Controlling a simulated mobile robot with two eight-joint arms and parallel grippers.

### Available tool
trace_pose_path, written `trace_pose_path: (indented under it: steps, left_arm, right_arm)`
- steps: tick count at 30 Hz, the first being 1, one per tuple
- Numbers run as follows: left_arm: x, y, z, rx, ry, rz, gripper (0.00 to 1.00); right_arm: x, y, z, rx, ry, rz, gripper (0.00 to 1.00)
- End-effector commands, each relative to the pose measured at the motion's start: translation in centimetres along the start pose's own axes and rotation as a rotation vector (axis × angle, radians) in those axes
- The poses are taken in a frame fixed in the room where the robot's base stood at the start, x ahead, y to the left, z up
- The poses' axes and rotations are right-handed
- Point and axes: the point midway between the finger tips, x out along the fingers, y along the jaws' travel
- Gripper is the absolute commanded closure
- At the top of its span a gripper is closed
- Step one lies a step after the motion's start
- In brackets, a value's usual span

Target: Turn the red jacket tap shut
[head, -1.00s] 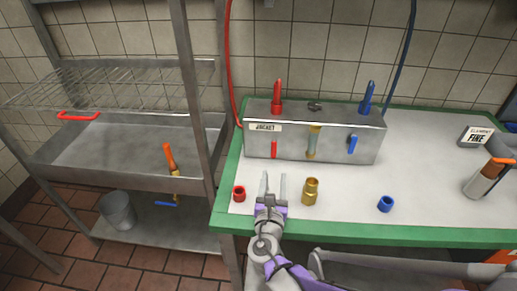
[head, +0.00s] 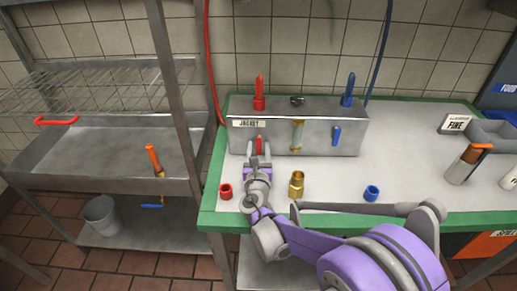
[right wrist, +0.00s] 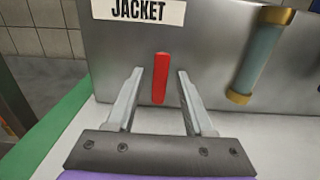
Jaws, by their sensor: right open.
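The red jacket tap (head: 259,145) is a small red lever on the front of the steel box (head: 330,144), below the "JACKET" label (head: 249,124). In the right wrist view the red lever (right wrist: 160,78) stands upright, leaning very slightly. My right gripper (head: 259,160) is in front of it. In the right wrist view its two fingers (right wrist: 160,88) are open, one on each side of the lever, with gaps on both sides. I cannot tell how far the tips are from the box face. My left gripper is not in view.
A blue lever (head: 336,136) and a sight tube (head: 297,136) are on the same box face. A red cap (head: 226,191), a brass fitting (head: 296,184) and a blue cap (head: 371,193) stand on the green-edged table (head: 430,219). A steel rack is at left.

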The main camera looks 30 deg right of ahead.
Motion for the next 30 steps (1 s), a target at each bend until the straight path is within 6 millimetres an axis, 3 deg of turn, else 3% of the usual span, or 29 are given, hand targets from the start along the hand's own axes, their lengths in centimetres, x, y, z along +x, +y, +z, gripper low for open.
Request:
trace_pose_path:
  steps: [5, 13, 30]
  left_arm:
    - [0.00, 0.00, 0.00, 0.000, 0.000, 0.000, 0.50]
    - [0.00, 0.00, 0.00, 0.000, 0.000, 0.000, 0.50]
    - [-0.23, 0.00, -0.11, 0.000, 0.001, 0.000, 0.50]
  right_arm:
    - [-0.02, 0.00, 0.00, 0.000, 0.000, 0.000, 0.51]
    - [-0.04, 0.00, 0.00, 0.000, 0.000, 0.000, 1.00]
    - [-0.05, 0.19, 0.05, 0.073, 0.000, 0.000, 1.00]
